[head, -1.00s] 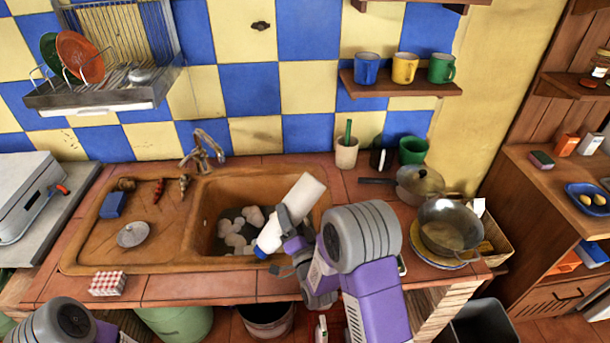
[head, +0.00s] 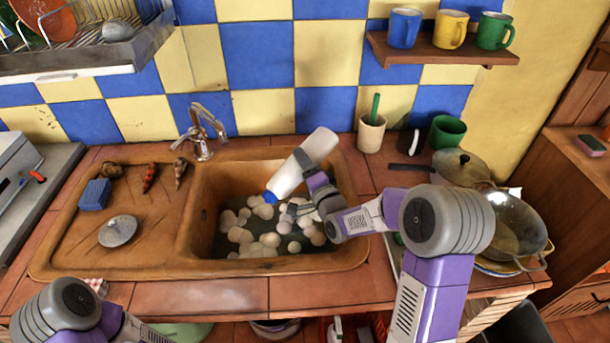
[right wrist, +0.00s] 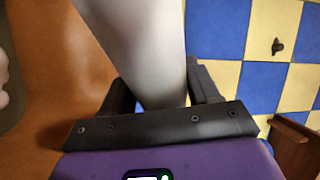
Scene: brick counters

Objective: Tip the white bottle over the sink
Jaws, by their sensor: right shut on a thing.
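The white bottle (head: 302,163) is tilted over the right part of the brown sink (head: 195,225), its blue cap end (head: 270,198) pointing down and left. My right gripper (head: 312,172) is shut on the bottle and holds it above the basin. In the right wrist view the bottle (right wrist: 145,50) lies between the two dark fingers (right wrist: 160,90). Many pale round blobs (head: 265,243) lie in the dark basin below the cap. My left arm shows at the lower left, but its gripper is out of view.
A metal faucet (head: 203,130) stands behind the sink. A blue sponge (head: 95,194) and a metal strainer lid (head: 117,231) lie on the drainboard. A cup (head: 371,133), a lidded pan (head: 460,165) and a wok (head: 515,225) stand to the right.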

